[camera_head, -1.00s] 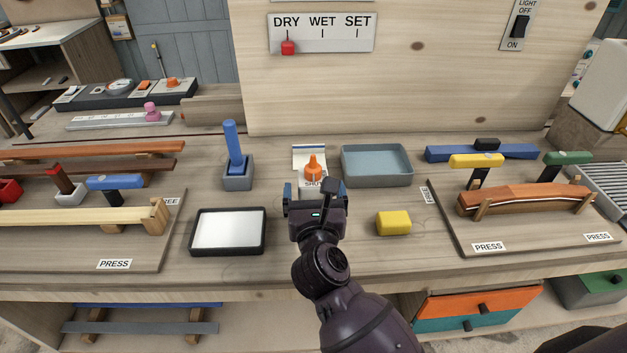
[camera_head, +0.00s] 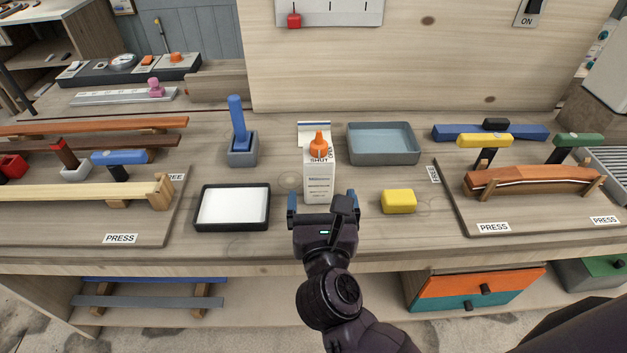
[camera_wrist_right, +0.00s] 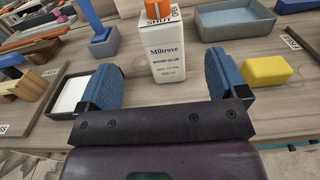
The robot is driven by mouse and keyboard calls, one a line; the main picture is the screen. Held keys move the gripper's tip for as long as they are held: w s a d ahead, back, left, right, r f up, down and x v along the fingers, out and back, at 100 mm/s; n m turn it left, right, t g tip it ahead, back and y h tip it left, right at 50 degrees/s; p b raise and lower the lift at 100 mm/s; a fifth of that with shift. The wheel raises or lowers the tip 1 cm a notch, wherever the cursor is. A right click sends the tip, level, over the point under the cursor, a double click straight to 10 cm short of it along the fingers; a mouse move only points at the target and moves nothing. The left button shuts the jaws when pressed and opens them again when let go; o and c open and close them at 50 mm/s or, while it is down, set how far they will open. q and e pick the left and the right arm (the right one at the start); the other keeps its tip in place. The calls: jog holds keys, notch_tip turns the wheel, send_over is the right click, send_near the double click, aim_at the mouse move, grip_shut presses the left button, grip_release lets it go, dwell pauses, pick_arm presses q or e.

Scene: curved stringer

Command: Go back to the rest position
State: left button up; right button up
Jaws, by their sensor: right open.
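My right gripper (camera_head: 322,204) is open and empty in the head view, just in front of the white glue bottle (camera_head: 319,184) with its orange cap. The bottle stands upright on the workbench. In the right wrist view the two blue fingers of my right gripper (camera_wrist_right: 172,84) are spread wide, with the bottle (camera_wrist_right: 178,55) standing beyond them, apart from both. My left gripper shows in neither view.
A white pad in a black tray (camera_head: 199,223) lies left of my right gripper. A yellow block (camera_head: 398,201) lies to its right, and a grey-blue tray (camera_head: 384,159) behind. Press boards (camera_head: 92,240) with wooden strips flank the space. The bench's front edge (camera_head: 250,266) runs below.

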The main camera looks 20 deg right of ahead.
jog(key=s+a+r+n+t+y, duration=0.15)
jog(key=n+y, duration=0.35)
jog(key=n, duration=0.5)
jog(key=s+r+n+t+y, duration=0.25)
jog(key=n+y, duration=0.25)
jog(key=n, duration=0.4)
jog(key=s+f+n+g+y, duration=0.4)
jog(key=f+n+g, duration=0.35)
jog(key=n, duration=0.45)
jog(key=s+d+f+n+g+h, duration=0.8)
jog(key=s+d+f+g+h, duration=0.3)
jog(key=s+d, duration=0.55)
jog(key=w+a+f+n+t+y, duration=0.1)
jog(key=w+f+t+y, duration=0.1)
jog(key=w+f+t, duration=0.6)
jog(key=shift+w+a+f+p, duration=0.2)
jog(key=shift+w+f+p, duration=0.1)
jog(key=shift+w, duration=0.25)
